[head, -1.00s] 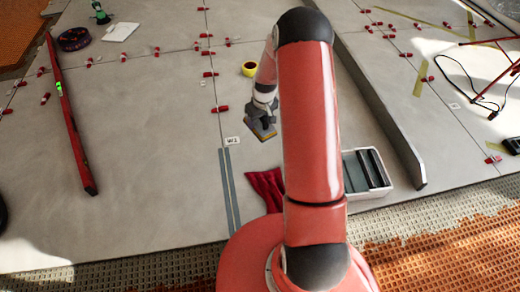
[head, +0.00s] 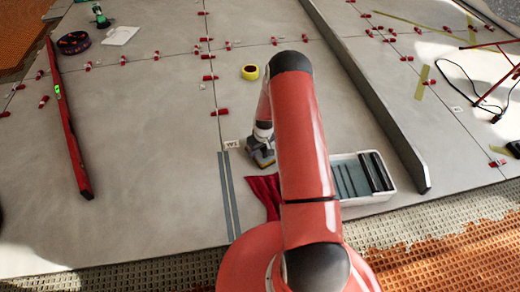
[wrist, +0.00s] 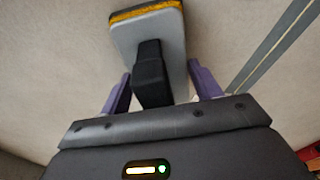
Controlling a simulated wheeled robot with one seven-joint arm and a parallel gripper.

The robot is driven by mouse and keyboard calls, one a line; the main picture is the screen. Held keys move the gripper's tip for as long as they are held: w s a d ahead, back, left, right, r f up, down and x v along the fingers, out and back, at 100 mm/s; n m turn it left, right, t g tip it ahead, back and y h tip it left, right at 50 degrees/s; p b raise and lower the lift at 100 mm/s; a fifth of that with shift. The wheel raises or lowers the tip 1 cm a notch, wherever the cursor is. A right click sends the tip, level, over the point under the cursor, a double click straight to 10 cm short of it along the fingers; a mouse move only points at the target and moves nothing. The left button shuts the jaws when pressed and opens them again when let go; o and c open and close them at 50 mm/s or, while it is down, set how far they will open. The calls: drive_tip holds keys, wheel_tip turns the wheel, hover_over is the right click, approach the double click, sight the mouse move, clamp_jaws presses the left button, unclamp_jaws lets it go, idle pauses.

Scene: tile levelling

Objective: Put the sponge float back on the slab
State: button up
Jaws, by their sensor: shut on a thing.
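The sponge float is a grey plate with a yellow-orange sponge face and a black handle. In the wrist view the sponge float (wrist: 150,30) sits between my gripper's (wrist: 163,88) purple fingers, which are shut on its black handle. In the head view the sponge float (head: 263,160) shows just left of my arm, close over or on the grey slab (head: 150,130); I cannot tell whether it touches. My gripper (head: 260,145) is partly hidden by my arm there.
A red cloth (head: 264,190) and a white tray (head: 372,198) with dark bars lie close by. Two grey strips (head: 228,190) lie to the left.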

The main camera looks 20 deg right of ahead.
drive_tip(key=shift+f, duration=0.1)
drive_tip(key=o, duration=1.2)
